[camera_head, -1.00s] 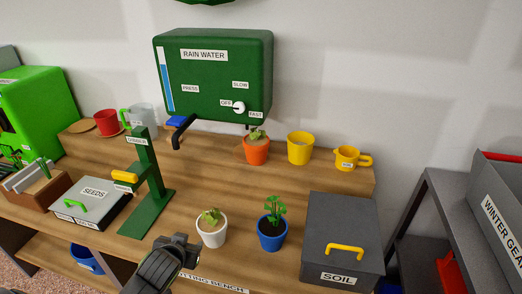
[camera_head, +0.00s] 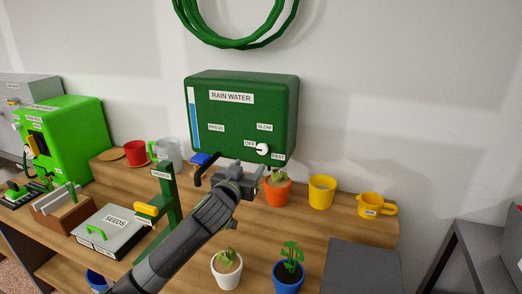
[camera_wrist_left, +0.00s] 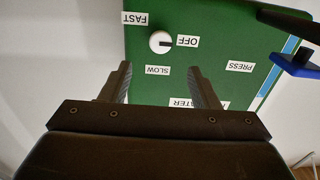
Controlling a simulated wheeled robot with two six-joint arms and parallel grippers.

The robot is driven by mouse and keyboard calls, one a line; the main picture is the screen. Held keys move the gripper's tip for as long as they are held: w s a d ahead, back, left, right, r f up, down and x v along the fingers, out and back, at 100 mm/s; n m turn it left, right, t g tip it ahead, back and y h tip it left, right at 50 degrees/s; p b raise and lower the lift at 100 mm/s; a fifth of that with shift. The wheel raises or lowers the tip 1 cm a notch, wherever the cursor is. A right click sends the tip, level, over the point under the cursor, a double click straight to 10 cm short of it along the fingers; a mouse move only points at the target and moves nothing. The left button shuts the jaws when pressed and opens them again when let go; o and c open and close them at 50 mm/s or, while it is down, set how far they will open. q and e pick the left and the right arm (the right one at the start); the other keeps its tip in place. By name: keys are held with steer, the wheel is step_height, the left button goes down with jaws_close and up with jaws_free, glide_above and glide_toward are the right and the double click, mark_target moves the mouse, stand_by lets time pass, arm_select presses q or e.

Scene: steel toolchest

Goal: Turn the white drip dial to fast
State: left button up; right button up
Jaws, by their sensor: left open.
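The white drip dial (camera_head: 262,149) is on the lower right of the green rain water tank (camera_head: 238,121). Labels OFF, SLOW and FAST surround it. In the left wrist view, which is upside down, the dial (camera_wrist_left: 160,42) has a dark pointer mark facing the OFF label (camera_wrist_left: 187,41). My left gripper (camera_head: 248,178) is in front of the tank, just below the dial in the head view. Its jaws (camera_wrist_left: 160,72) are open and empty, with the dial beyond and between the fingertips, apart from them. My right gripper is not in view.
A black spout (camera_head: 203,172) and blue press lever (camera_head: 201,159) are left of the gripper. An orange plant pot (camera_head: 277,192) stands close to its right, with a yellow cup (camera_head: 321,192) beyond. A green tool stand (camera_head: 166,205) is beside my arm.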

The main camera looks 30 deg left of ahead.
mark_target(261, 150)
arm_select(q)
steer(key=p+x, duration=0.2)
steer(key=x, duration=0.8)
steer(key=shift+w+a, duration=0.2)
steer(key=shift+w, duration=0.1)
steer(key=c, duration=1)
